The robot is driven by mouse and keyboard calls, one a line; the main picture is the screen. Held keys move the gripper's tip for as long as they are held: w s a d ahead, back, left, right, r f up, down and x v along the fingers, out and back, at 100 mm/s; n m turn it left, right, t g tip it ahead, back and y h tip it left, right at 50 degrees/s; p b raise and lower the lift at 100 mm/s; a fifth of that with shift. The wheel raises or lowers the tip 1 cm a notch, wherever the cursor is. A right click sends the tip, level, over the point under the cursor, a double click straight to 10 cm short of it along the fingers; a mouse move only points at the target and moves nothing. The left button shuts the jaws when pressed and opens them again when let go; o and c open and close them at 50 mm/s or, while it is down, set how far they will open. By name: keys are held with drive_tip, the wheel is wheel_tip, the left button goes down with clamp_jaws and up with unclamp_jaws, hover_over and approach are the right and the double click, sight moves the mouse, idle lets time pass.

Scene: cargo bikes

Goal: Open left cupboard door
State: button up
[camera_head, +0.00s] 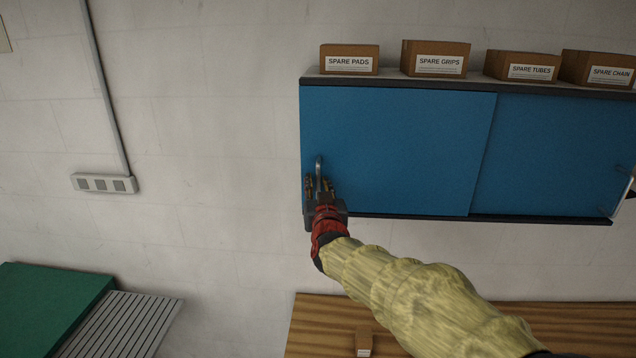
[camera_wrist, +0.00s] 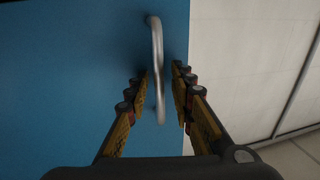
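The left cupboard door (camera_head: 400,140) is a blue panel of the wall cupboard, and it looks shut. Its curved metal handle (camera_head: 319,166) is near the door's lower left edge. In the wrist view the handle (camera_wrist: 156,50) stands upright between the two yellow-padded fingers of my gripper (camera_wrist: 160,85). The fingers are apart, one on each side of the handle, with a gap visible on both sides. My gripper (camera_head: 321,187) shows in the head view at the handle, from below. The lower end of the handle is between the fingers.
The right blue door (camera_head: 560,150) has a handle (camera_head: 622,195) at its far right. Several cardboard boxes, such as spare pads (camera_head: 349,54), stand on the cupboard top. A wooden surface (camera_head: 310,325) lies below. A socket strip (camera_head: 104,183) is on the left wall.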

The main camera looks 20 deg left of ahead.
drive_tip(key=shift+c, duration=1.1)
drive_tip(key=c, duration=0.4)
clamp_jaws()
